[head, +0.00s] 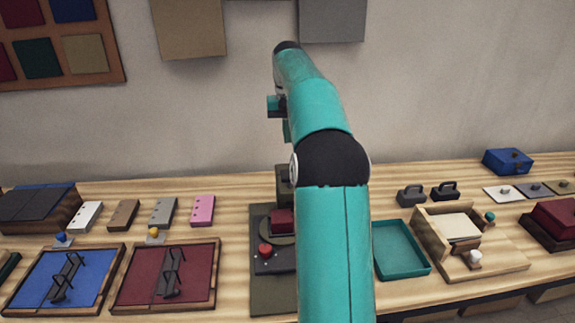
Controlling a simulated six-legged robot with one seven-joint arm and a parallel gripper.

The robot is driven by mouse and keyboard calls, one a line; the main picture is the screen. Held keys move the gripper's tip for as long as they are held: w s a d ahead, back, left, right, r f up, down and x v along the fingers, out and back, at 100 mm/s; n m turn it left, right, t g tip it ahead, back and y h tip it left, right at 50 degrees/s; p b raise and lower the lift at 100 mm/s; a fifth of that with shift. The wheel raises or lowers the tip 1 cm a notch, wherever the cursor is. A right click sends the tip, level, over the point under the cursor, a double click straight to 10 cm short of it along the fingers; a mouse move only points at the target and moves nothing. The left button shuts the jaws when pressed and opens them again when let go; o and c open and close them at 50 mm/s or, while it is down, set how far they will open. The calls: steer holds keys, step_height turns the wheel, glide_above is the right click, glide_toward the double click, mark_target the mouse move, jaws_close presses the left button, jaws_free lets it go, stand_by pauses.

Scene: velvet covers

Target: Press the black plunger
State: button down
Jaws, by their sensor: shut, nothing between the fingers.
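I cannot clearly make out the black plunger. In the head view, a press-like device stands at the middle of the bench, partly hidden behind my arm. Its olive base (272,295) carries a dark plate with a red knob (265,251) and a dark red block (281,221). A dark upright part (284,182) rises at its back, cut off from sight by my arm. My teal arm reaches up and forward in front of it. Small teal wrist parts show left of the arm, but the gripper's fingers are hidden behind it.
Left are a blue tray (33,283) and a red tray (137,275) with eyeglass-like frames. Right are a teal tray (401,271), two dark handled blocks (411,198) and a wooden fixture (512,264). The wall behind holds hanging panels (332,22).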

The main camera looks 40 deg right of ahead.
step_height(320, 180, down, 10)
steer(key=shift+f, duration=0.2)
stand_by(0.3)
steer(key=shift+s+a+f, duration=0.1)
steer(key=shift+f, duration=1.85)
steer(key=shift+r, duration=0.6)
step_height(320, 180, up, 14)
